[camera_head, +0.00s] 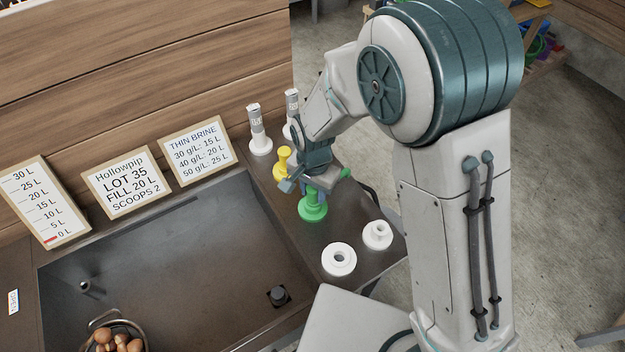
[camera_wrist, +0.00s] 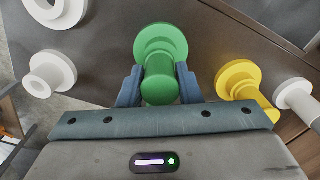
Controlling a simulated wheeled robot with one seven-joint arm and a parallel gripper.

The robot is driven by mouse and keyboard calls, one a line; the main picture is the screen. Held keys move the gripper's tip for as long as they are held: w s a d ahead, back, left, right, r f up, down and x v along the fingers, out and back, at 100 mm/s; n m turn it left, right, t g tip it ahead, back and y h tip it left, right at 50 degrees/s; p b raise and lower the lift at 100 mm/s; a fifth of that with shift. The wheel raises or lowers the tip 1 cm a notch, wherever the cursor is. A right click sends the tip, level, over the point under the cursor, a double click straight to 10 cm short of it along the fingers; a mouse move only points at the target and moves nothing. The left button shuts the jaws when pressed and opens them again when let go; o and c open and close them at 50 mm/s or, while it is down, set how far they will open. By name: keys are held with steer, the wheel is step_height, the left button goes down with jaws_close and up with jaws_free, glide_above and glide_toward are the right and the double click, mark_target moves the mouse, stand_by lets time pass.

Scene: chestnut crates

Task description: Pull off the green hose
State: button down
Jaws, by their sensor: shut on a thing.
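A green flanged fitting (camera_head: 313,210) stands on the dark counter to the right of the sink. No length of green hose shows on it; I take it for the task's green thing. In the wrist view, the green fitting (camera_wrist: 161,50) has a round flange at its far end and a plain cylinder toward me. My gripper (camera_head: 315,191) points down over it. Its blue fingers (camera_wrist: 158,78) lie on both sides of the cylinder, shut on it. The flange appears to rest on the counter. My gripper hides its upper part in the head view.
A yellow fitting (camera_head: 283,160) stands close behind-left, with white labelled posts (camera_head: 259,135) further back. White fittings (camera_head: 338,259) and (camera_head: 377,235) stand in front. The sink basin (camera_head: 200,260) opens to the left, with a pan of brown items (camera_head: 115,340). Signs (camera_head: 124,182) lean behind.

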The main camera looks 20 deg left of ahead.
step_height(320, 180, down, 2)
steer(key=shift+f, duration=0.1)
steer(key=c, duration=0.9)
jaws_free()
steer(key=shift+c, duration=0.2)
steer(key=shift+w+d+r+p, duration=0.1)
steer(key=shift+d+r+p, duration=0.05)
steer(key=shift+r+p, duration=0.9)
steer(key=r+p, duration=0.4)
steer(key=r, duration=0.3)
steer(key=shift+s+r+p, duration=0.15)
steer(key=shift+s+p, duration=0.05)
steer(key=shift+p, duration=0.15)
steer(key=shift+d+r, duration=0.1)
steer(key=shift+r, duration=0.15)
steer(key=shift+a, duration=0.25)
steer(key=shift+d, duration=0.1)
